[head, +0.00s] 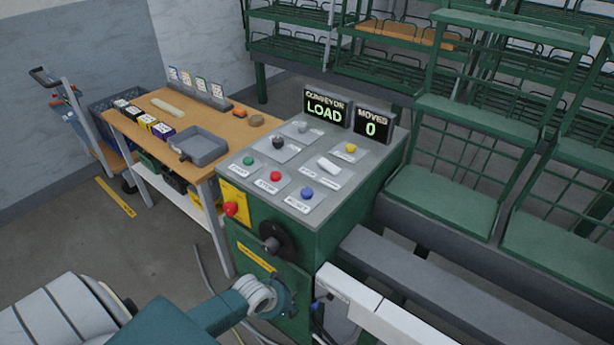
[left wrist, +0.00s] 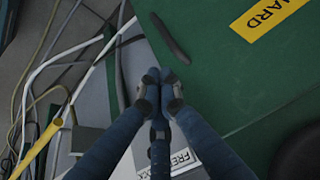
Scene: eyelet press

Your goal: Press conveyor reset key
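The blue key (head: 307,193) sits at the front right of the grey console top (head: 330,212), above a small label that seems to read RESET. A red key (head: 275,176) labelled STOP and a green key (head: 248,160) labelled START are in the same row. The display (head: 325,108) reads CONVEYOR LOAD. My left arm reaches in low, with its wrist in front of the green cabinet, below the console top and away from the blue key. In the left wrist view my left gripper (left wrist: 161,88) has its fingertips together with nothing visible between them. My right gripper is out of view.
A red mushroom button (head: 231,208) and black handwheel (head: 275,240) stick out of the cabinet front. A wooden bench (head: 222,133) stands at left, green racks (head: 440,190) at right. In the left wrist view, loose cables (left wrist: 65,80) lie at left.

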